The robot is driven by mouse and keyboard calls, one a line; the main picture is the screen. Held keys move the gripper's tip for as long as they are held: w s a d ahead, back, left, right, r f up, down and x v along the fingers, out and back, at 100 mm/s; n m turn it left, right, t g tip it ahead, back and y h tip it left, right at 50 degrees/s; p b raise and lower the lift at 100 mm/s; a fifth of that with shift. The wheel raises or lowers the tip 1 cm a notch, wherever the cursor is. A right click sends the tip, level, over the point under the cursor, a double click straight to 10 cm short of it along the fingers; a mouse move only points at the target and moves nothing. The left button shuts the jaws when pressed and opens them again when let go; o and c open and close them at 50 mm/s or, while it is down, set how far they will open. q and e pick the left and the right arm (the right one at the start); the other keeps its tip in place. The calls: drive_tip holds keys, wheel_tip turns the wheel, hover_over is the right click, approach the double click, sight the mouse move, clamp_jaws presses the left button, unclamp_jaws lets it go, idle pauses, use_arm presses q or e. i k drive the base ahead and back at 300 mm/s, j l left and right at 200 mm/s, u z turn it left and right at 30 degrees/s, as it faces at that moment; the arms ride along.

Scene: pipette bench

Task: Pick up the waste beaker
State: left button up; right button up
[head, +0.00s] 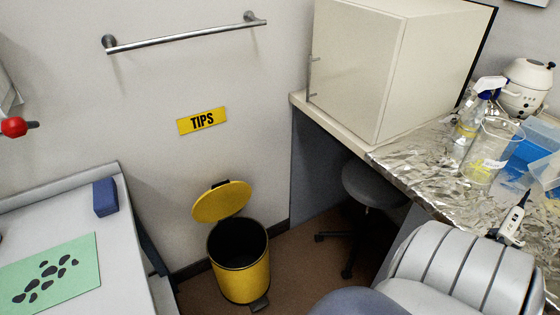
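A clear glass beaker (487,162) with a white handwritten label and some yellowish liquid stands upright on the foil-covered bench at the right; the writing is too small to read surely. It looks like the waste beaker. No gripper is seen touching it. A grey ribbed part of my own body fills the lower right, in front of the bench. Neither gripper's fingers can be made out in the head view.
A spray bottle (466,128) stands close left of the beaker; a blue container (528,152) is at its right. A white pipette (513,219) is nearer; its support is unclear. A cream cabinet (350,60), centrifuge-like device (526,86), stool (374,184) and open yellow bin (240,275) surround.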

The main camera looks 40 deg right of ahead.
sight(496, 139)
drive_tip(key=z, duration=2.6)
drive_tip(key=k+j+u, duration=0.15)
drive_tip(key=u, duration=0.15)
